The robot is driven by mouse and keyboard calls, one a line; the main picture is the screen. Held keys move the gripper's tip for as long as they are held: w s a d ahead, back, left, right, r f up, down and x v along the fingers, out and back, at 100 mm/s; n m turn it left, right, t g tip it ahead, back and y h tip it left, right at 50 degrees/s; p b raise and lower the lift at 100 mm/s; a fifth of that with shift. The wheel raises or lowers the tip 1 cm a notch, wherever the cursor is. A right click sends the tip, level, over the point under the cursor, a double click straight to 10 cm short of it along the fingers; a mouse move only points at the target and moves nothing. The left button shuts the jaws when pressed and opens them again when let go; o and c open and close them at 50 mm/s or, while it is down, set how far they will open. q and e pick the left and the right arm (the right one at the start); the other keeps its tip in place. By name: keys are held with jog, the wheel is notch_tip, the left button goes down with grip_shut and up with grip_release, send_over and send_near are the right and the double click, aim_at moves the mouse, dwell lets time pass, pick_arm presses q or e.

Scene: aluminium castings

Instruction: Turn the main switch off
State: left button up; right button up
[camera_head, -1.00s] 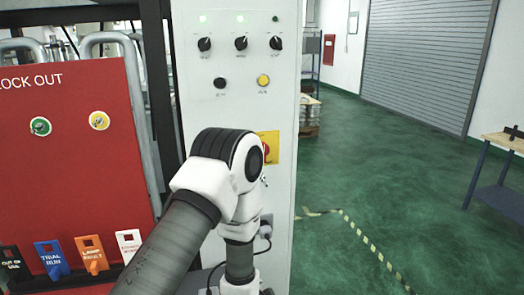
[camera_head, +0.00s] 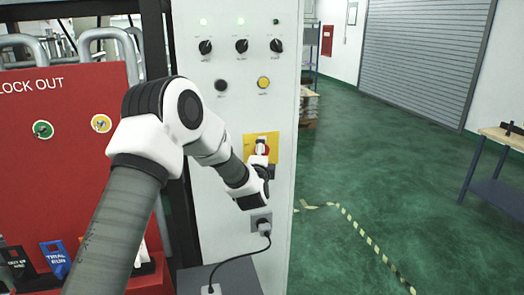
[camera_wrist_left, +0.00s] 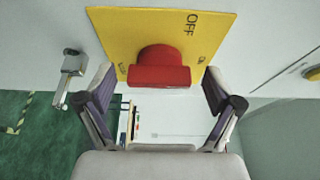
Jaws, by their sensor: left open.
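The main switch is a red knob (camera_wrist_left: 160,68) on a yellow plate (camera_head: 249,140), set on the front of a light grey cabinet. The word OFF is printed on the plate beside the knob. My left gripper (camera_wrist_left: 160,78) is open and faces the knob, with one finger on each side and gaps between the fingers and the knob. In the head view the left gripper (camera_head: 262,158) partly hides the red knob (camera_head: 267,149). I cannot tell exactly how the knob is turned. My right gripper is in neither view.
The cabinet (camera_head: 227,120) also has black selectors, a yellow button (camera_head: 263,83) and a plugged-in socket (camera_head: 262,224) below the switch. A red lockout board (camera_head: 75,170) with tags stands left. A small metal fitting (camera_wrist_left: 72,66) shows beside the plate. Open green floor lies right.

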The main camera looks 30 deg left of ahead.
pick_arm(q)
jog(key=shift+d, duration=0.15)
jog(key=shift+w+d, duration=0.1)
jog(key=c, duration=1.1)
jog(key=shift+c, duration=0.2)
jog(key=shift+f, duration=0.1)
jog(key=shift+f+n+b, duration=0.1)
jog(key=shift+n+b, duration=0.2)
jog(key=shift+b, duration=0.4)
jog(key=n+y+b, duration=0.1)
jog(key=n+b, duration=0.2)
jog(key=b, duration=0.2)
jog(key=n+t+y+b, duration=0.1)
jog(key=n+b, duration=0.3)
jog(key=n+y+b, duration=0.1)
jog(key=n+b, duration=0.2)
jog(key=b, duration=0.2)
jog(key=shift+f+t+y+b, duration=0.35)
jog(key=shift+f+t+y, duration=0.05)
jog(key=shift+r+n+g+y+b, duration=0.15)
jog(key=shift+n+y+b, duration=0.2)
jog(key=shift+n+b, duration=0.35)
jog(key=shift+n+g+y+b, duration=0.15)
jog(key=shift+n+y+b, duration=0.25)
jog(key=shift+n, duration=0.5)
